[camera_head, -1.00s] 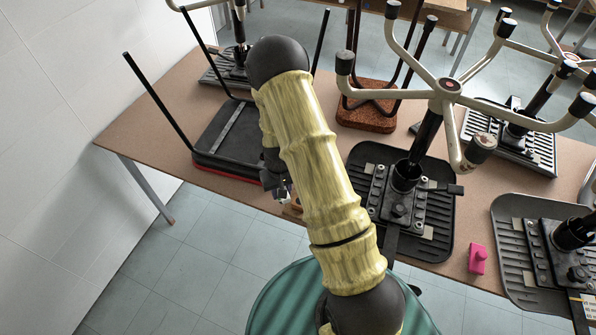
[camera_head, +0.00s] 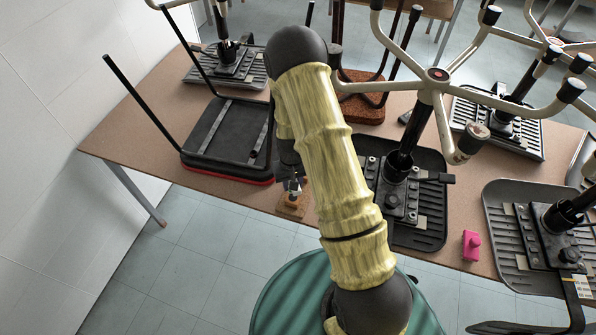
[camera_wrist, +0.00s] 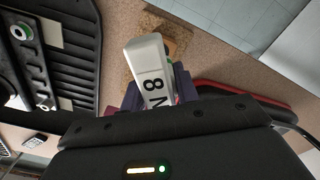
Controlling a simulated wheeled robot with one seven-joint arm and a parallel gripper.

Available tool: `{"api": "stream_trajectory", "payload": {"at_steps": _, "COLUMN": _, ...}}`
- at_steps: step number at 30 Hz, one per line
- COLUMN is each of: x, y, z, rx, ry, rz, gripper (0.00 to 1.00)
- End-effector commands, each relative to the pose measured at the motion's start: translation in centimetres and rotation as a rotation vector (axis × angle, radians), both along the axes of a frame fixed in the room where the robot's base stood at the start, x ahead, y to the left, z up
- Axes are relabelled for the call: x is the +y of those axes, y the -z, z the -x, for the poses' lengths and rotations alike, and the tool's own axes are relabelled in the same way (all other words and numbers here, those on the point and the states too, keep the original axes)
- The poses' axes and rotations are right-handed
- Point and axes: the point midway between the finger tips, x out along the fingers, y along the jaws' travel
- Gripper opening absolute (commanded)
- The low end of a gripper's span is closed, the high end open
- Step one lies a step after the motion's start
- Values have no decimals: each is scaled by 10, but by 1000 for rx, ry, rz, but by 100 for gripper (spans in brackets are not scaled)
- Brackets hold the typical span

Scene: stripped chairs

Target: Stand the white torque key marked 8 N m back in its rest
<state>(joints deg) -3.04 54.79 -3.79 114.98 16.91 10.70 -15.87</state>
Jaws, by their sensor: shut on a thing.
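The white torque key (camera_wrist: 150,70) shows in the wrist view with a dark "8" and "N" on its face. My gripper (camera_wrist: 160,95) is shut on it, with dark jaws on either side. Beyond the key in the wrist view is a brown wooden block (camera_wrist: 174,36), partly hidden by the key. In the head view the block (camera_head: 292,205) sits at the table's front edge, just below my gripper (camera_head: 291,186). I cannot tell whether the key touches the block. The key's lower end is hidden.
The brown table (camera_head: 110,142) carries upturned chairs. A black seat with a red edge (camera_head: 222,137) lies left of my gripper; a black ribbed seat with a mechanism (camera_head: 432,223) lies to the right. A pink object (camera_head: 471,246) stands farther right. Little bare tabletop surrounds the block.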

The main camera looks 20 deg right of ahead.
Motion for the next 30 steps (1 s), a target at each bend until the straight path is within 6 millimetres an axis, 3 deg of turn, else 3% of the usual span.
{"api": "stream_trajectory", "payload": {"at_steps": 9, "x": 0, "y": -4, "z": 0, "rx": -1, "ry": 26, "rz": 0, "gripper": 0}}
{"api": "stream_trajectory", "payload": {"at_steps": 21, "x": 0, "y": -55, "z": 2, "rx": 1, "ry": 585, "rz": 1, "gripper": 0}}
{"api": "stream_trajectory", "payload": {"at_steps": 30, "x": 0, "y": -55, "z": 2, "rx": 0, "ry": 633, "rz": 0, "gripper": 0}}
